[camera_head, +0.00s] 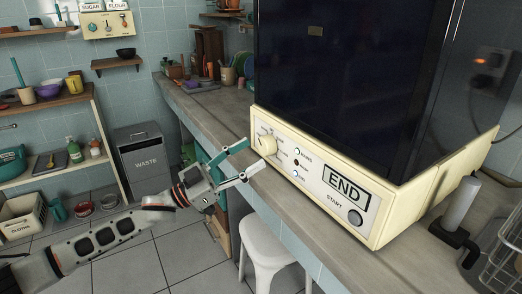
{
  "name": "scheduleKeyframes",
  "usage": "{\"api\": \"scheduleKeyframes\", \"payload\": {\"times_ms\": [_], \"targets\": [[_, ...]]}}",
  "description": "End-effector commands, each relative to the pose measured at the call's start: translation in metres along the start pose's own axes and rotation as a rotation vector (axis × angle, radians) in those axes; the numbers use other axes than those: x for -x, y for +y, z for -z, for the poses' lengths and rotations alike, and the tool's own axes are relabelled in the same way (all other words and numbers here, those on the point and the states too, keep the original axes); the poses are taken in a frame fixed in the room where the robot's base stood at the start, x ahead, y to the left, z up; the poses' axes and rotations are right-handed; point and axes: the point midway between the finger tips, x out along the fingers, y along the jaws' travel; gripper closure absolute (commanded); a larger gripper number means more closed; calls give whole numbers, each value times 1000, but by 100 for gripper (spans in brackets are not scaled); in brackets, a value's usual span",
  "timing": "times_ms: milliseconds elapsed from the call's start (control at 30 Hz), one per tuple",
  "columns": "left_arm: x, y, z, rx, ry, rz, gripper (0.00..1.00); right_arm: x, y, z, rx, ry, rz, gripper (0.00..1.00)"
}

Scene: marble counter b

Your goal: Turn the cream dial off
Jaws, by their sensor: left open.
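The cream dial (266,145) sits at the left end of the front panel of a cream appliance (310,168) with a dark glass top. The dial's markings are too small to read. My left gripper (253,157) is open, with its two teal and grey fingers pointing right towards the dial. Its fingertips are close to the dial's left side; I cannot tell whether they touch it. My right gripper is not in view.
The appliance stands on a grey counter (215,118) with a white stool (263,248) below. A metal pipe (460,203) and wire rack (504,255) are at the right. A WASTE bin (146,162) and shelves stand at the left. Floor is free around my left arm.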

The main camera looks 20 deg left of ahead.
Motion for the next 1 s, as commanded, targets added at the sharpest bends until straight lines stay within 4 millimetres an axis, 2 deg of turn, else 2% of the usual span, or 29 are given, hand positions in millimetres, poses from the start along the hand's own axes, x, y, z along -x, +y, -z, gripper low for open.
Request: {"api": "scheduleKeyframes", "payload": {"times_ms": [100, 300, 633, 767, 800, 1000], "targets": [[-17, 0, -2, 1, 0, 0, 47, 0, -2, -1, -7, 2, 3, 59], [-34, 0, -2, 1, -1, 0, 47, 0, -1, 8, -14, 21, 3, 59], [-37, 0, -1, 1, -2, 1, 47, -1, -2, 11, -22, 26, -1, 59], [-37, 0, -1, 1, -2, 1, 81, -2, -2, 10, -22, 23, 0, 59], [-37, 0, -1, 1, -2, 1, 85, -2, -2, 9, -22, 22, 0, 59], [-37, 0, -1, -4, -2, -1, 85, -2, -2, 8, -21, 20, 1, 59]]}}
